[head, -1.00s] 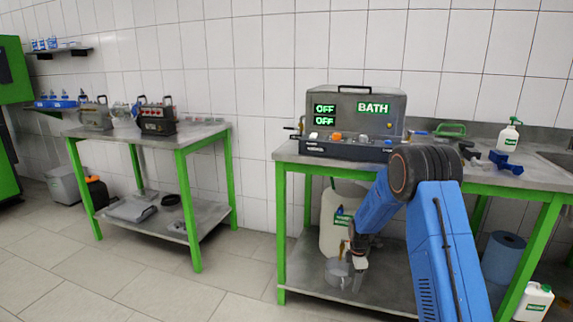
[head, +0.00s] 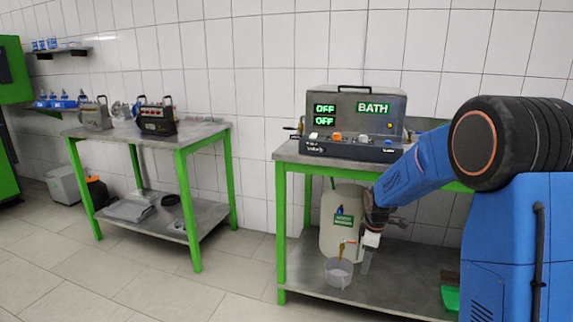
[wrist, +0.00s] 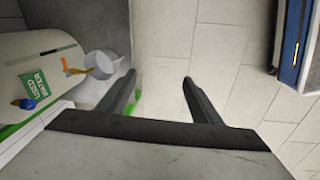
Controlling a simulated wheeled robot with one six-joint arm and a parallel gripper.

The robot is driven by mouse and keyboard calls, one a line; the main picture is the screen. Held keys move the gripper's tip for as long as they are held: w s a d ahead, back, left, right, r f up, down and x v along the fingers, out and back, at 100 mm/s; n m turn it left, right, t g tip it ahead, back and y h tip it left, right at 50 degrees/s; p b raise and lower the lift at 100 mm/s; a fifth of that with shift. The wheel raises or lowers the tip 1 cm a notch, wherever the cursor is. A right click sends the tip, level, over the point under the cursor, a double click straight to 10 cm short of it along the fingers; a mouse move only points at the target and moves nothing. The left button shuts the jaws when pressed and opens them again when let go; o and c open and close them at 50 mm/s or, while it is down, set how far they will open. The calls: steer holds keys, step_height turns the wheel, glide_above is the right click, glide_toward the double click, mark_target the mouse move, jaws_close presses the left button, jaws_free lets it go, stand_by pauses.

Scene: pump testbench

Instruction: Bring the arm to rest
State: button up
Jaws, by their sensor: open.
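My blue arm fills the right of the head view, its dark elbow joint high and its forearm sloping down to the left. My gripper (head: 368,256) hangs in front of the right bench, beside the lower shelf, at the height of the canister. In the wrist view my gripper (wrist: 158,90) shows two dark fingers spread apart with only floor tiles between them. It holds nothing.
The right bench (head: 283,230) has a green frame and carries a bath unit (head: 350,112) reading OFF twice. On its lower shelf stand a white canister (head: 342,222) with a tap and a small grey pot (head: 338,272). A second bench (head: 184,205) stands left; floor between is clear.

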steer(key=s+r+m+t, duration=0.1)
steer(key=s+r+m, duration=0.2)
steer(key=s+r, duration=0.6)
steer(key=s+r+m+t, duration=0.1)
steer(key=s+r+m, duration=0.4)
steer(key=s, duration=0.6)
steer(key=s+r+m, duration=0.1)
steer(key=s+m, duration=0.1)
steer(key=s, duration=0.8)
steer(key=s+r+m+t, duration=0.1)
steer(key=s+m, duration=0.2)
steer(key=s, duration=0.8)
steer(key=shift+d+r, duration=0.25)
steer(key=shift+d, duration=0.1)
steer(key=shift+c, duration=0.3)
